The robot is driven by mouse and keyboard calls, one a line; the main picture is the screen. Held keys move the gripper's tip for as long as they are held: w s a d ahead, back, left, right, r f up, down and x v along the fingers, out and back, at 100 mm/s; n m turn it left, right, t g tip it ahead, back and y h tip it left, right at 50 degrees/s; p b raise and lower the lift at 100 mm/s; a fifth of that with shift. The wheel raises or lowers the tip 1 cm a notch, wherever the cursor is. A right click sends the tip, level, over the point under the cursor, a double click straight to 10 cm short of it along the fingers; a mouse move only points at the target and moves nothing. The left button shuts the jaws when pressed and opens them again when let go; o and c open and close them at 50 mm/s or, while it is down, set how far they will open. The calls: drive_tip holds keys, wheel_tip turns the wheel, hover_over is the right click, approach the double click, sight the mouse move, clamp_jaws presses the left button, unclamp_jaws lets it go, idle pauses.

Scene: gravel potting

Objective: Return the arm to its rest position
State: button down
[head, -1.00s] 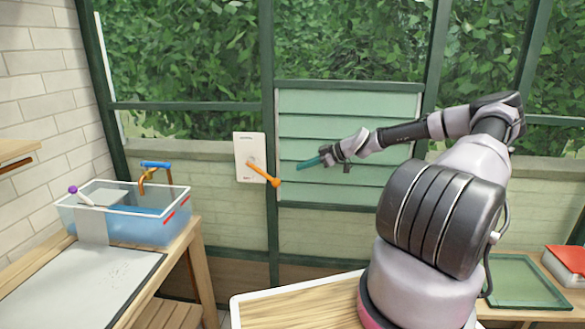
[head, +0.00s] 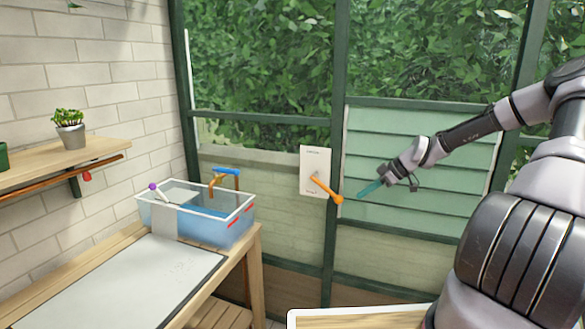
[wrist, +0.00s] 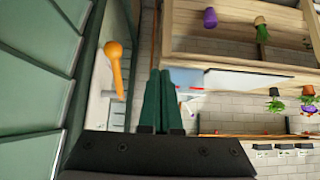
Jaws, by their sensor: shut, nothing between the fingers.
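My gripper (head: 371,188) is at the end of my outstretched arm, in front of the green louvred panel in the head view. Its teal fingers are together and hold nothing; they also show in the wrist view (wrist: 159,100). The fingertips are just right of an orange lever (head: 326,188) on a white wall plate (head: 315,158), and a small gap seems to lie between them. In the wrist view the orange lever (wrist: 116,68) is left of the fingers and apart from them.
A clear tub (head: 229,230) of water with a blue and orange tap (head: 226,173) stands on the left bench beside a white board (head: 150,275). A potted plant (head: 69,131) sits on the wall shelf (head: 55,164). Window frames stand close behind my gripper.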

drive_tip(key=s+a+r+m+t+h, duration=0.1)
drive_tip(key=s+r+m+t+h, duration=0.3)
drive_tip(key=s+r+m, duration=1.3)
drive_tip(key=s+r+h, duration=0.2)
drive_tip(key=s+r, duration=1.3)
drive_tip(key=r, duration=0.1)
drive_tip(key=shift+s+a+m+h, duration=0.15)
drive_tip(key=shift+m+h, duration=0.15)
drive_tip(key=shift+m, duration=0.1)
drive_tip(key=shift+a, duration=0.1)
